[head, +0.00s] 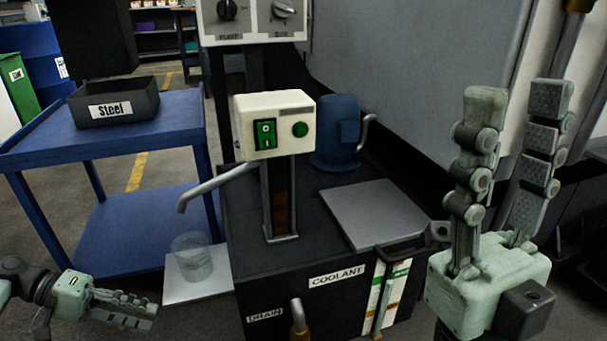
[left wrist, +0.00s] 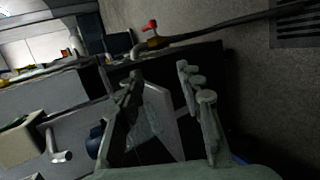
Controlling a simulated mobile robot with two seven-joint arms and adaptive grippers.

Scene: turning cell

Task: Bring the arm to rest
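My left gripper (head: 154,309) is low at the left in the head view, pointing right, with nothing between its fingers. In the left wrist view its two fingers (left wrist: 158,76) stand apart. It is in front of and below a clear cup (head: 192,258), which stands on a pale ledge (head: 190,288) of the coolant unit. My right gripper (head: 552,92) points upward at the right of the head view, with its fingers apart and empty. It is in front of the machine.
The dark coolant unit (head: 270,290) carries a white box with a green switch (head: 275,125), a spout (head: 213,186), a blue motor (head: 338,135) and a grey lid (head: 375,213). A drain tap (head: 298,318) projects in front. A blue cart (head: 180,122) holds a bin marked Steel (head: 115,103).

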